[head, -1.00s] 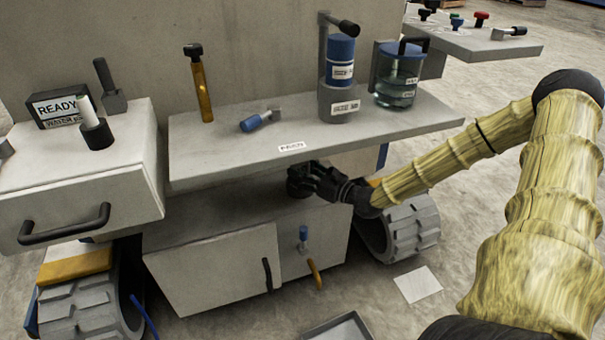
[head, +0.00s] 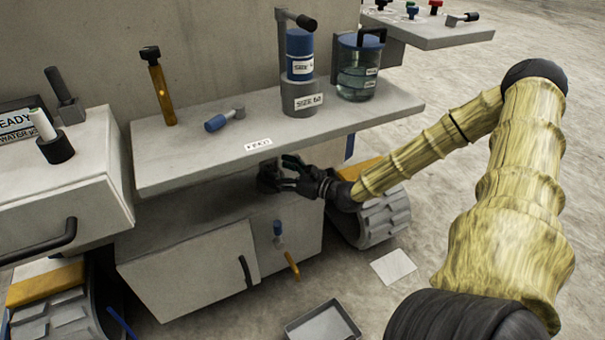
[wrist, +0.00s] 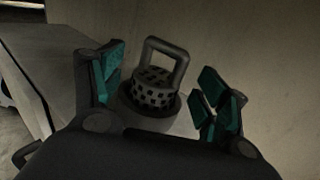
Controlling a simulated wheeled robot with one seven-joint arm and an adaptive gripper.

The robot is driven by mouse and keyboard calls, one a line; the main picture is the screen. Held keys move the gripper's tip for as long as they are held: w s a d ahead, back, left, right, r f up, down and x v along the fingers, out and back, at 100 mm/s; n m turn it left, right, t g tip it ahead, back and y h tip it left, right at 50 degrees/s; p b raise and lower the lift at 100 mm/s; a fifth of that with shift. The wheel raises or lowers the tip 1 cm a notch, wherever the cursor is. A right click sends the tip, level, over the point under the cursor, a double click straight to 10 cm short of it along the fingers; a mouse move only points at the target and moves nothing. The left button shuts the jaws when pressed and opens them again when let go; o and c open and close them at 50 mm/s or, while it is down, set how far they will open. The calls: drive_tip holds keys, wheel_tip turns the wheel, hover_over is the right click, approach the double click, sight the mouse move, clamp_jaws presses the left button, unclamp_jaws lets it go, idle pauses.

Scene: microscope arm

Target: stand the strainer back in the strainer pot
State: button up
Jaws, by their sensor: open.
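The strainer (wrist: 156,88) is a dark perforated drum with a square loop handle, upright in the wrist view. A dark round rim (wrist: 136,104) surrounds its lower part, seemingly the strainer pot; how deep the strainer sits in it I cannot tell. In the head view the strainer and pot show only as a dark shape (head: 268,178) in the shade under the upper shelf. My gripper (wrist: 163,80) is open, its teal-padded fingers on either side of the strainer with gaps to it. In the head view my gripper (head: 288,174) reaches in from the right and holds nothing.
The upper shelf (head: 200,165) overhangs the strainer closely. It carries a blue-capped canister (head: 299,55), a glass jar (head: 358,82), a blue-handled tool (head: 224,120) and an amber rod (head: 161,90). A wall stands behind. A grey tray (head: 322,322) lies on the floor in front.

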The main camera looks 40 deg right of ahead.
drive_tip(key=p+v, duration=0.2)
drive_tip(key=v, duration=0.1)
drive_tip(key=p+v, duration=0.2)
drive_tip(key=v, duration=0.2)
drive_tip(key=shift+r, duration=0.25)
drive_tip(key=s+a+f+n+g+y+p, duration=0.1)
drive_tip(key=s+a+f+n+g+y, duration=0.2)
drive_tip(key=s+a+f+n+g, duration=0.8)
drive_tip(key=s+a+f+n+g+h, duration=0.1)
drive_tip(key=s+f+n+g+h, duration=0.35)
drive_tip(key=s, duration=0.35)
drive_tip(key=s+a+f+n+g+h, duration=0.2)
drive_tip(key=s+f+n+g+h, duration=0.15)
drive_tip(key=s+n, duration=0.3)
drive_tip(key=s+a+f+n+t, duration=0.1)
drive_tip(key=s+a+f+n, duration=0.1)
drive_tip(key=a+n, duration=0.2)
drive_tip(key=s+a+f+n+t+h, duration=0.1)
drive_tip(key=s+a+n, duration=0.1)
drive_tip(key=a+n, duration=0.3)
drive_tip(key=shift+a+f+n, duration=0.3)
drive_tip(key=shift+a+f, duration=0.1)
drive_tip(key=shift+a, duration=0.1)
